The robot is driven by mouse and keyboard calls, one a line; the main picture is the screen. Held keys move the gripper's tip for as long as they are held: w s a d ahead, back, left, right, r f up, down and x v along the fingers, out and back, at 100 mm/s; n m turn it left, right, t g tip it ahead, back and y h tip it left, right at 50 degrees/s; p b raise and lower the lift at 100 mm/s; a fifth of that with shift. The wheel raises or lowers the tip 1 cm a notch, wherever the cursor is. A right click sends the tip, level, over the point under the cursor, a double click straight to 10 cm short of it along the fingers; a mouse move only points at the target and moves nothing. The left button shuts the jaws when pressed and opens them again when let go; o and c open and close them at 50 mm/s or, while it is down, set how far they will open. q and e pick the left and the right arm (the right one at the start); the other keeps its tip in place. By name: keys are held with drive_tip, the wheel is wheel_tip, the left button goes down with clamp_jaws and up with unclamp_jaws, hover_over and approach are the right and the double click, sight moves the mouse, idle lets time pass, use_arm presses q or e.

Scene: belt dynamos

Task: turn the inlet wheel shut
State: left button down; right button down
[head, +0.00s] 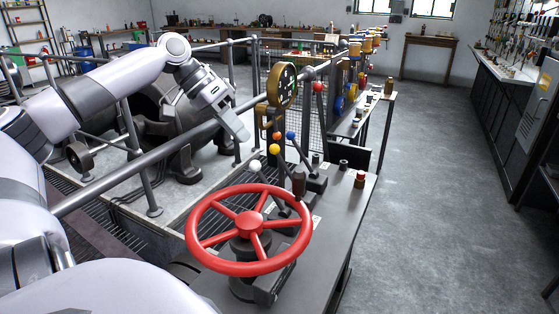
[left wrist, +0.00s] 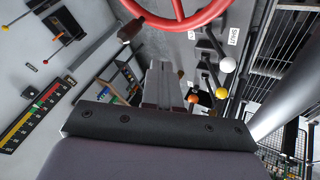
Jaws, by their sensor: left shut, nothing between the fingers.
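A red handwheel (head: 249,222) with several spokes sits on a dark stand on the grey bench, front centre in the head view. No name for it is readable. Part of its red rim (left wrist: 181,20) crosses the top of the left wrist view. My left gripper (head: 238,133) is shut and empty. It hangs in the air beyond the wheel, above its far edge and apart from it. In the left wrist view its closed fingers (left wrist: 165,85) point toward the bench, below the rim. My right gripper is not in view.
Levers with a white knob (head: 255,166), a yellow knob (head: 274,149) and a blue knob (head: 290,135) stand just beyond the wheel. A round gauge (head: 283,85) rises near my left gripper. A grey rail runs left of the bench. The floor (head: 440,190) at right is clear.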

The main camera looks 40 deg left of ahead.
use_arm(q)
hover_over(268, 187)
wheel_tip(268, 187, down, 8)
drive_tip(key=shift+b, duration=0.4)
drive_tip(key=shift+w+d+p, duration=0.1)
drive_tip(key=shift+d+p, duration=0.35)
drive_tip(key=shift+d, duration=1.55)
